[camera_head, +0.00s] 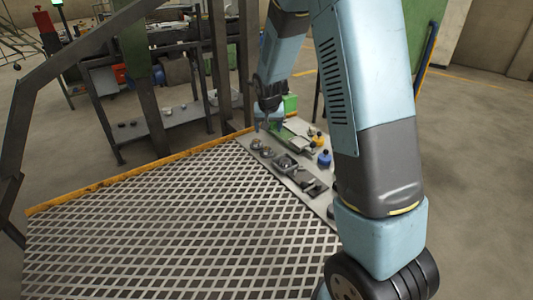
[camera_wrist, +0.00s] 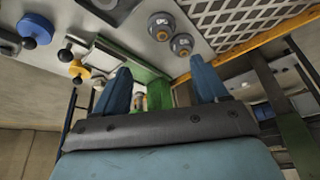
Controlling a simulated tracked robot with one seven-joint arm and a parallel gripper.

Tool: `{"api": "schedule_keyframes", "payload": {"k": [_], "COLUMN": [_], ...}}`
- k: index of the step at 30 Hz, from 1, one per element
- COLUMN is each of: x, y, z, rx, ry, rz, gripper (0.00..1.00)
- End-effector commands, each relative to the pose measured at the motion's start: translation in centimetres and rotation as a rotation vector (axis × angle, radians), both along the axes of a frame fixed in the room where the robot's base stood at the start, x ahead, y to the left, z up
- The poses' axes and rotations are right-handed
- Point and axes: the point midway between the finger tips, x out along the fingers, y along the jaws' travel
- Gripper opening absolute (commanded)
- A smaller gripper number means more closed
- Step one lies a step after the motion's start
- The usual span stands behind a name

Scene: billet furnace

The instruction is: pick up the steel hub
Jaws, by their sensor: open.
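Two round grey steel parts lie side by side on the light work surface; in the wrist view one is at the upper left (camera_wrist: 161,26) and the other is lower right of it (camera_wrist: 181,45). I cannot tell which is the steel hub. They also show small in the head view, the first (camera_head: 256,143) and the second (camera_head: 267,153). My gripper (camera_wrist: 163,85) is open, with its two blue fingers wide apart and nothing between them touching. In the head view my gripper (camera_head: 264,121) hangs just above and behind the steel parts, apart from them.
A blue-topped part (camera_head: 324,158), a yellow-topped part (camera_head: 317,139), grey trays (camera_head: 287,163) and a green object (camera_wrist: 152,68) share the surface. A metal grating (camera_head: 180,225) with an orange edge adjoins it. A shelf rack (camera_head: 170,118) stands behind.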

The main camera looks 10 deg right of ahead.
Motion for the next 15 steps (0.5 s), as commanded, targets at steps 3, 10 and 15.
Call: {"api": "schedule_keyframes", "payload": {"k": [3,10,15], "x": [0.4,1.7,2.6], "y": [-0.1,-0.4,-0.4], "z": [-1.1,-4.3,-6.5], "rx": [-0.001,-0.001,0.000], "ry": [0.002,0.003,0.003], "rz": [0.000,-0.002,0.000], "gripper": [0.73,0.73,0.73]}}
